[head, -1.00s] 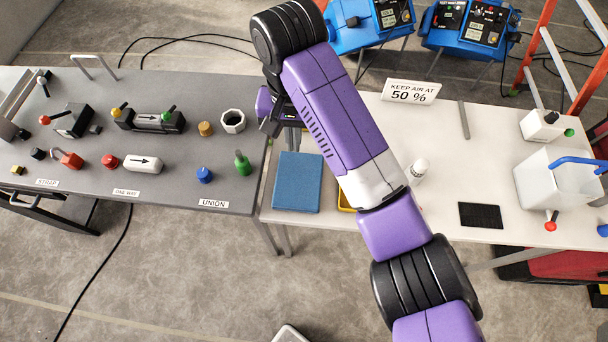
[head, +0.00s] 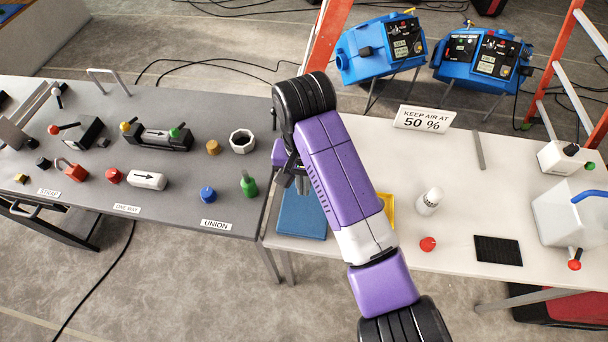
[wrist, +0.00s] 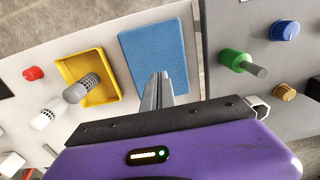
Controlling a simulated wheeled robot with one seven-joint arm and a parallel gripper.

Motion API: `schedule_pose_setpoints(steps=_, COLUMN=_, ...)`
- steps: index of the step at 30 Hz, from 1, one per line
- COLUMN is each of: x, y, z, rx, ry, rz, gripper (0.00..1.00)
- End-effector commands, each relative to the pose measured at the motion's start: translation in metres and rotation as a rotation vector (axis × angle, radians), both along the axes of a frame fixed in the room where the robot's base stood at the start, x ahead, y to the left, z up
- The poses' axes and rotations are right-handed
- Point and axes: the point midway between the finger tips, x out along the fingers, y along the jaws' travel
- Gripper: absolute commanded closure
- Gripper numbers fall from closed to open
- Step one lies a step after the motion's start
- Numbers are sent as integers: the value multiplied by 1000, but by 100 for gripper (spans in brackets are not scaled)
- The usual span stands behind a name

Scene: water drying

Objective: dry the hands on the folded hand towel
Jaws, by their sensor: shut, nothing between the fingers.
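The folded hand towel is a flat blue square (head: 300,218) at the left end of the white table. It also shows in the wrist view (wrist: 155,42), beyond my fingers. My gripper (head: 300,186) is over the towel's far edge in the head view and hides part of it. In the wrist view my fingers (wrist: 158,78) are together and empty, with their tips overlapping the towel's nearer edge. I cannot tell whether the tips touch the towel or hover above it.
A yellow tray (wrist: 68,72) lies beside the towel, with a grey ribbed cylinder (wrist: 82,88) at it. A white canister (head: 429,202), a red knob (head: 428,244) and a black mat (head: 498,251) are farther right. The grey table (head: 225,180) with fittings is left.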

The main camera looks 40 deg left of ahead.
Motion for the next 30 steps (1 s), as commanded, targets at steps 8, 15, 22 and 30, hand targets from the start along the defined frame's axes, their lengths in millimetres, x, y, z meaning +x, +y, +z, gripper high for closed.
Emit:
schedule_pose_setpoints(steps=8, x=0, y=-1, z=-42, rx=-3, ry=1, rz=-1, gripper=100)
schedule_pose_setpoints(steps=15, x=1, y=-1, z=-55, rx=1, ry=-1, rz=-1, gripper=100)
schedule_pose_setpoints(steps=22, x=1, y=0, z=-56, rx=1, ry=-1, rz=0, gripper=100)
schedule_pose_setpoints(steps=30, x=-1, y=0, z=-76, rx=-2, ry=3, rz=0, gripper=100)
